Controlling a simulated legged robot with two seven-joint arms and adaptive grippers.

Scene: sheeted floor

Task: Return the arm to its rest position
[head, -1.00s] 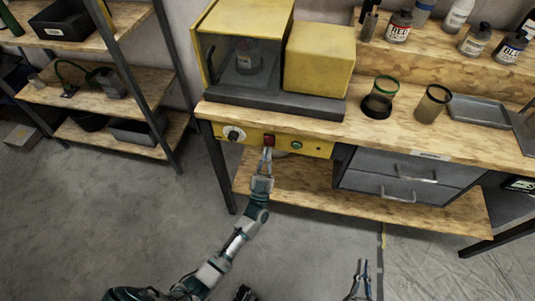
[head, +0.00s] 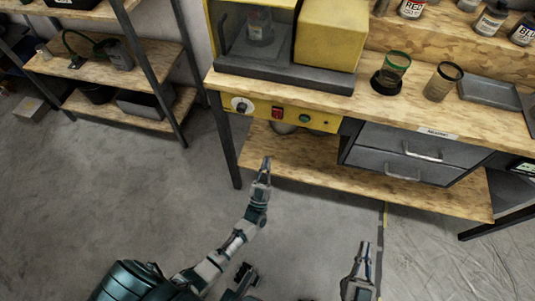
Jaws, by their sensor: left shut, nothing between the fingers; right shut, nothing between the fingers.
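My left arm reaches up from the lower left of the head view. Its gripper (head: 266,164) is shut and empty. My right gripper (head: 364,250) is shut and empty at the lower right, above the floor and in front of the bench's lower shelf.
The wooden bench (head: 400,112) carries a yellow machine (head: 328,40), a green-rimmed cup (head: 396,68) and another cup (head: 443,82). Grey drawers (head: 408,158) sit below. A shelf rack (head: 110,85) stands at left. The floor (head: 120,190) between rack and bench is clear.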

